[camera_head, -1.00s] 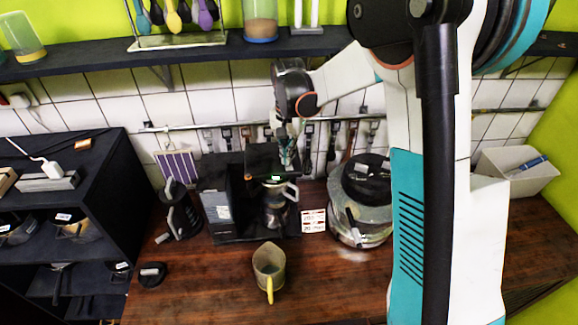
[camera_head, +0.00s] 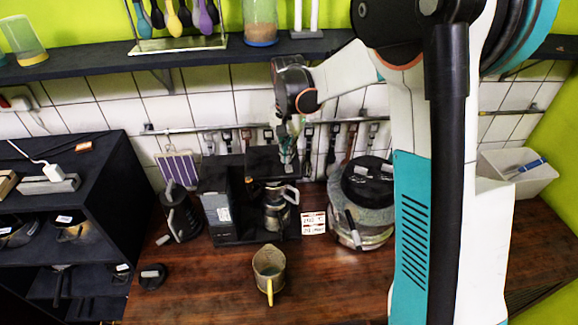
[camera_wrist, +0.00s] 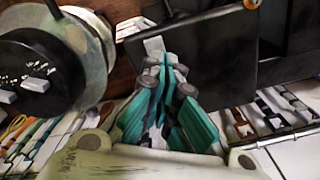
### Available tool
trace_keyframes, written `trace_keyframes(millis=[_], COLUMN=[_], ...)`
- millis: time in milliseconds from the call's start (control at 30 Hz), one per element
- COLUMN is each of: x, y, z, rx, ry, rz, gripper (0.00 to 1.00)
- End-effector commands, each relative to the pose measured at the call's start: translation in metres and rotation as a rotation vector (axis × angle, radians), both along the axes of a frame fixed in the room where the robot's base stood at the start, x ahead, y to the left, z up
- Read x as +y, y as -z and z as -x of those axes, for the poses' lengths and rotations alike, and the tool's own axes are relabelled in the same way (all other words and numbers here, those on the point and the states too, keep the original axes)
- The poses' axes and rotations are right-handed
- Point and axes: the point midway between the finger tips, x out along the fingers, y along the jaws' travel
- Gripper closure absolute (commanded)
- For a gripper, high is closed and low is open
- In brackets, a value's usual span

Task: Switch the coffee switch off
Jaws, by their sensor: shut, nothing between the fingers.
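The black coffee machine (camera_head: 221,208) stands against the tiled wall, with a glass and metal pot (camera_head: 276,207) in it. In the wrist view its flat black top (camera_wrist: 212,62) lies just past my fingers. My gripper (camera_head: 288,164) is shut and empty, pointing down at the right side of the machine's top. In the wrist view the closed fingertips (camera_wrist: 165,66) are close to the machine's edge. A small pale grey rectangle (camera_wrist: 154,46) shows just beyond them; I cannot tell whether it is the switch or whether they touch it.
A round cooker with a black lid (camera_head: 368,184) stands close on the right. A measuring jug (camera_head: 268,266) is in front and a dark grinder (camera_head: 181,216) is on the left. Utensils hang from a rail (camera_head: 255,127) behind.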

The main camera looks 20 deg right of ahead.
Motion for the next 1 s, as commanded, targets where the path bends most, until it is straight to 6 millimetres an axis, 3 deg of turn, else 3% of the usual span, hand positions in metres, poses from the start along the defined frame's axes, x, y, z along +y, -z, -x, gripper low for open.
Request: trace_keyframes(millis=[600,1000], x=[0.0,0.0], y=[-0.045,-0.046], z=[0.0,0.0], rx=[0.0,0.0], ry=[0.0,0.0], rz=[0.0,0.0], gripper=[1.0,1.0])
